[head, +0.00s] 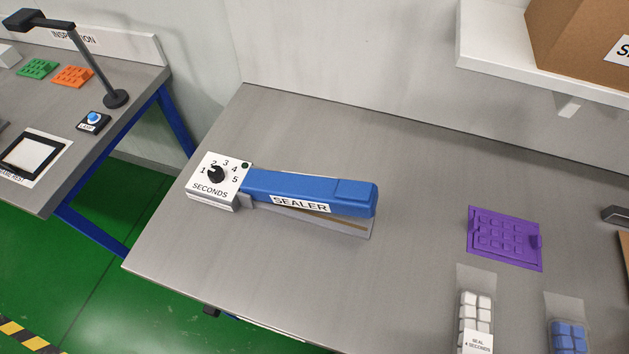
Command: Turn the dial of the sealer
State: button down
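The sealer (310,190) lies on the grey workbench, with a long blue arm labelled SEALER above a grey base. The arm is raised a little at its right end. At its left end is a white box marked SECONDS (208,189). The black dial (216,174) sits on that box, with numbers 1 to 5 around its upper side. The dial's pointer seems to face up and left, near 1 or 2, but it is too small to read surely. A small dark green light (245,165) is at the box's upper right corner. My gripper is not in view.
A purple moulded tray (504,238) lies on the right of the bench. Clear bags of white blocks (476,310), labelled SEAL 4 SECONDS, and blue blocks (568,336) lie nearer. A shelf (500,48) overhangs the back right. The bench around the sealer is clear.

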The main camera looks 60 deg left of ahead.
aim_at(215, 174)
jog(key=u, duration=2.8)
